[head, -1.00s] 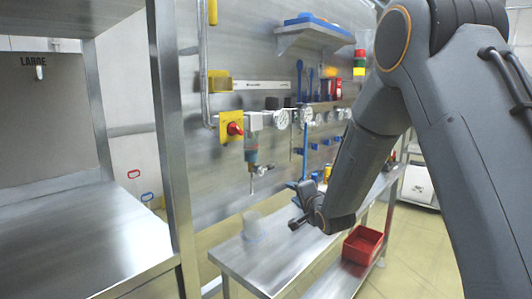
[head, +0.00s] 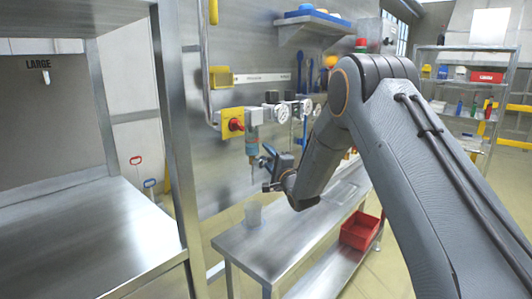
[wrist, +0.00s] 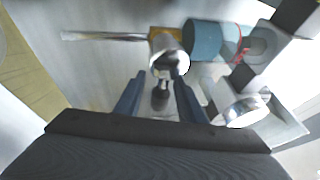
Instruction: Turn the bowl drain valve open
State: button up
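The filter unit with its teal bowl (head: 252,144) hangs on the steel wall panel, left of my gripper. In the wrist view the teal bowl (wrist: 205,39) lies sideways at upper right. Below the bowl sits the bowl drain valve, a metal fitting (wrist: 168,55) with a small stem pointing toward me and a thin drain tube to the left. My gripper (wrist: 159,92) is open, its two blue fingers apart on either side of the stem. I cannot tell whether they touch it. In the head view my gripper (head: 265,171) is beside the drain tube.
A red knob (head: 236,125) on a yellow plate and pressure gauges (head: 282,113) flank the unit. A clear cup (head: 253,213) stands on the steel bench (head: 285,243) beneath. A red bin (head: 359,231) is on the lower shelf. A steel post (head: 176,140) rises at left.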

jog(key=shift+w+a, duration=0.15)
jog(key=shift+w, duration=0.1)
grip_shut()
jog(key=shift+a, duration=0.1)
